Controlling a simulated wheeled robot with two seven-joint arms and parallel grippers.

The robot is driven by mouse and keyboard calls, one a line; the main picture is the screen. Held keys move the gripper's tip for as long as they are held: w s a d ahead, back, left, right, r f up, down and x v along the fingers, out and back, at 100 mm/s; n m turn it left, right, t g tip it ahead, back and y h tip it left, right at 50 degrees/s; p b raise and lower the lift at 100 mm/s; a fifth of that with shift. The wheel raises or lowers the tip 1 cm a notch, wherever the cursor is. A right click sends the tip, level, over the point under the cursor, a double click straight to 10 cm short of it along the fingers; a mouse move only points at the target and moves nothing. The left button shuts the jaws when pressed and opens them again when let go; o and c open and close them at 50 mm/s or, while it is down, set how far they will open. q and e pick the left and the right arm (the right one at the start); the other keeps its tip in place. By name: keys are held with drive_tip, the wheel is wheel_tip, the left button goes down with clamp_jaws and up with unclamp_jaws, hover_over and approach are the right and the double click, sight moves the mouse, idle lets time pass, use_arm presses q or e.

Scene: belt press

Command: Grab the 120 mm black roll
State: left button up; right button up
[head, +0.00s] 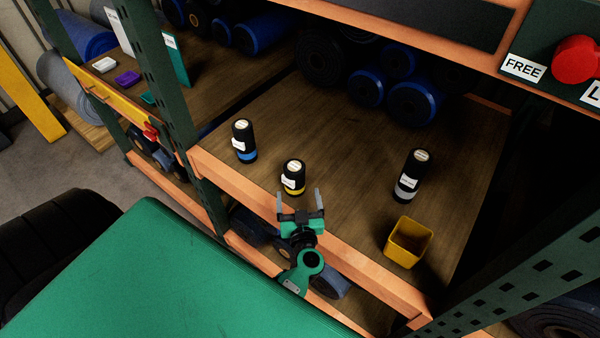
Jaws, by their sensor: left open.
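Three upright black rolls with pale labels stand on the wooden shelf in the head view. A blue-banded roll (243,139) is at the left. A short yellow-banded roll (293,176) is in the middle near the front edge. A tall roll with a pale grey band (412,174) is at the right. Their label print is too small to read, so I cannot tell which is 120 mm. My left gripper (299,199) is open and empty, in front of the yellow-banded roll, with its fingers pointing toward the shelf. My right gripper is not in view.
A yellow bin (409,242) stands at the shelf's front right. An orange beam (330,258) edges the shelf. Large dark and blue rolls (413,104) lie at the back. A green upright (168,95) stands left, and a red knob (577,60) is at top right.

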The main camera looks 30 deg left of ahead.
sight(294, 175)
use_arm(q)
drive_tip(key=b+x, duration=0.2)
drive_tip(key=x, duration=0.6)
drive_tip(key=shift+a+f+b, duration=0.15)
drive_tip(key=shift+a+b, duration=0.2)
drive_tip(key=shift+b, duration=0.05)
drive_tip(key=w+a+b, duration=0.1)
drive_tip(key=b, duration=0.1)
drive_tip(key=w+a+f+b, duration=0.1)
drive_tip(key=w, duration=0.1)
drive_tip(key=shift+w+b, duration=0.3)
drive_tip(key=shift+b, duration=0.1)
drive_tip(key=shift+w+a+r, duration=0.2)
drive_tip(key=shift+w+a, duration=0.2)
drive_tip(key=shift+r, duration=0.1)
drive_tip(key=c, duration=1.8)
drive_tip(key=shift+c, duration=0.2)
wheel_tip(294, 175, up, 20)
drive_tip(key=p, duration=0.5)
